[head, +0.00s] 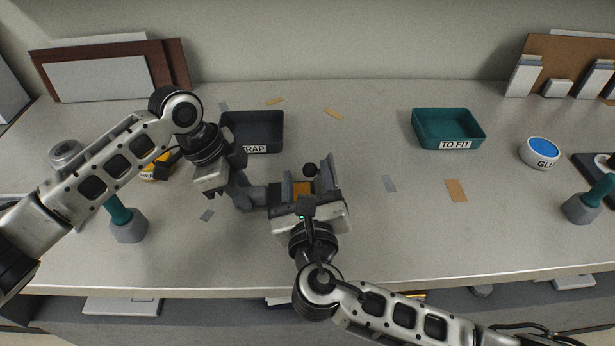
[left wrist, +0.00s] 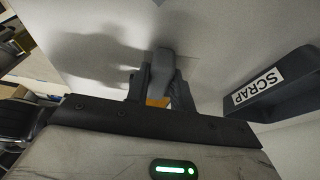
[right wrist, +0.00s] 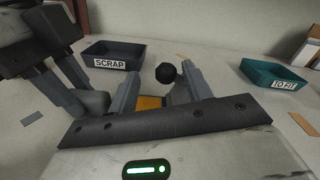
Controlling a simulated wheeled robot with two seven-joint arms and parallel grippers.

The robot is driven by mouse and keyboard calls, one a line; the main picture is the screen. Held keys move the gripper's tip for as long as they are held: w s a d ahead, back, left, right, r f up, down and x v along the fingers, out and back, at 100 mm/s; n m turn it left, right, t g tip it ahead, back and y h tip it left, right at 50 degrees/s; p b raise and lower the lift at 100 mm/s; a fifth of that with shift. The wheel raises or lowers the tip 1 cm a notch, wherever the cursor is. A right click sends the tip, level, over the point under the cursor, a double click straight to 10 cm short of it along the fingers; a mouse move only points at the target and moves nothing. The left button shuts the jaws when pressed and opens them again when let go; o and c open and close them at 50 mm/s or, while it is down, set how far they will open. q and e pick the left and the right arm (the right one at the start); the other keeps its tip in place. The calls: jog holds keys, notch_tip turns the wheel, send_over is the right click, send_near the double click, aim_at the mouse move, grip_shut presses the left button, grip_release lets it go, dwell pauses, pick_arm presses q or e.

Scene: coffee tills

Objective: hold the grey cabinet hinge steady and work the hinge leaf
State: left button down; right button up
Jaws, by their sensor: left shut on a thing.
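The grey cabinet hinge (head: 252,196) is on the worktop in front of the scrap tray, partly hidden by my grippers. My left gripper (head: 238,188) is shut on its grey body, which also shows between the fingers in the left wrist view (left wrist: 162,66). In the right wrist view the grey body (right wrist: 94,101) sits left of my right fingers. My right gripper (head: 306,180) is open, its fingers wide apart. A dark round knob (head: 310,169) shows just beyond and between those fingers, also in the right wrist view (right wrist: 167,73). I cannot tell whether they touch it. The hinge leaf is not clearly visible.
A dark tray marked SCRAP (head: 262,149) stands close behind the grippers. A teal tray marked TO FIT (head: 455,144) is at the back right, with a glue pot (head: 540,154) beyond it. Teal-handled tools (head: 128,224) stand at both sides. Small flat scraps lie about.

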jog(key=s, duration=0.7)
jog(key=shift+s+d, duration=0.15)
jog(key=shift+s, duration=0.1)
pick_arm(q)
jog(key=c, duration=1.1)
grip_release()
jog(key=shift+r, duration=0.1)
jog(key=v, duration=1.2)
